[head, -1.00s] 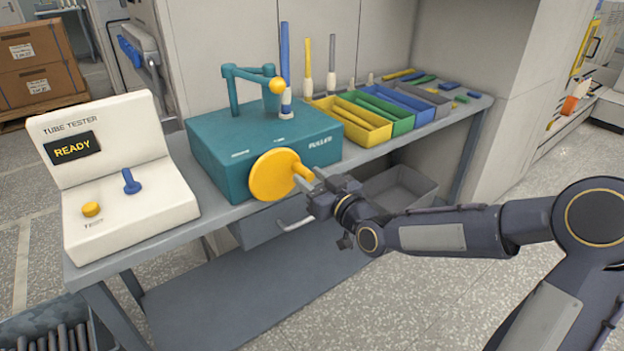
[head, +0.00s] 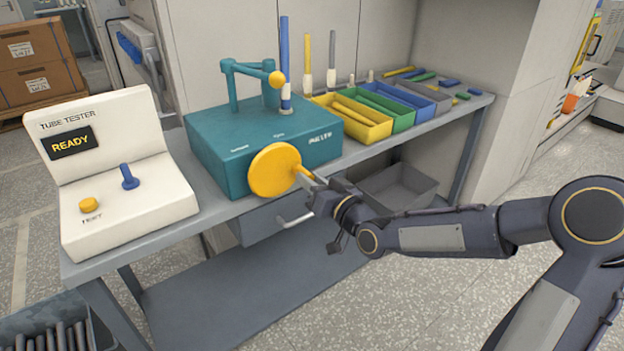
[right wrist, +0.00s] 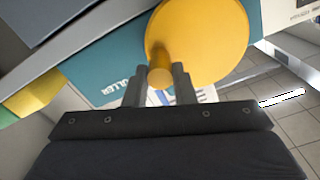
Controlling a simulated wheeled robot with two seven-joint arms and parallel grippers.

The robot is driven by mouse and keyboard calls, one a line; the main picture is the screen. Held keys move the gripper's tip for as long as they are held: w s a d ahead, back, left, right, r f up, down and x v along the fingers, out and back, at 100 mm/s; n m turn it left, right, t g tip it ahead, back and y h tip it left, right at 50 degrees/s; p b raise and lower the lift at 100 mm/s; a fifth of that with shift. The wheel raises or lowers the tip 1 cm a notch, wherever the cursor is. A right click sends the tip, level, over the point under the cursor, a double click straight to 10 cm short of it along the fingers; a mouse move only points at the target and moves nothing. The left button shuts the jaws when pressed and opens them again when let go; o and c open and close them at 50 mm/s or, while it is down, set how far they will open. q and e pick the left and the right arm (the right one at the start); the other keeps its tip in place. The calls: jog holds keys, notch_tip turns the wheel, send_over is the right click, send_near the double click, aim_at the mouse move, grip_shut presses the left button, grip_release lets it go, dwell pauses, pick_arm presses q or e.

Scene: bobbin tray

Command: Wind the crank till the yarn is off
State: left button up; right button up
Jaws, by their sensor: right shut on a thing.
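The crank is a yellow disc (head: 275,170) with a yellow handle on the front of the teal puller box (head: 215,150). My right gripper (head: 312,180) is shut on the crank's handle, in front of the disc. In the right wrist view the handle (right wrist: 160,75) lies between the two fingers, with the disc (right wrist: 215,40) behind it. A blue tube (head: 284,50) stands upright on a white-banded base on top of the box, beside a teal arm with a yellow knob (head: 276,79). I cannot make out any yarn. My left gripper is not in view.
A white tube tester (head: 125,215) reading READY, with a blue stick and yellow button, stands at the left. Yellow (head: 352,132), green and blue trays hold tubes at the right of the bench. A grey bin (head: 400,188) sits below. The floor at the front right is clear.

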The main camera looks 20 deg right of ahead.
jog(key=s+a+f+m+b, duration=0.1)
jog(key=a+f+m, duration=0.1)
jog(key=m, duration=0.8)
jog(key=s+a+f+m+b, duration=0.1)
jog(key=a+m, duration=0.3)
jog(key=m, duration=0.5)
jog(key=shift+s+f+m, duration=0.15)
jog(key=shift+f+m, duration=0.25)
jog(key=shift+f, duration=0.15)
jog(key=shift+a, duration=0.1)
jog(key=o, duration=1)
jog(key=shift+r, duration=0.1)
jog(key=p+v, duration=0.1)
jog(key=v, duration=0.7)
jog(key=shift+p, duration=0.35)
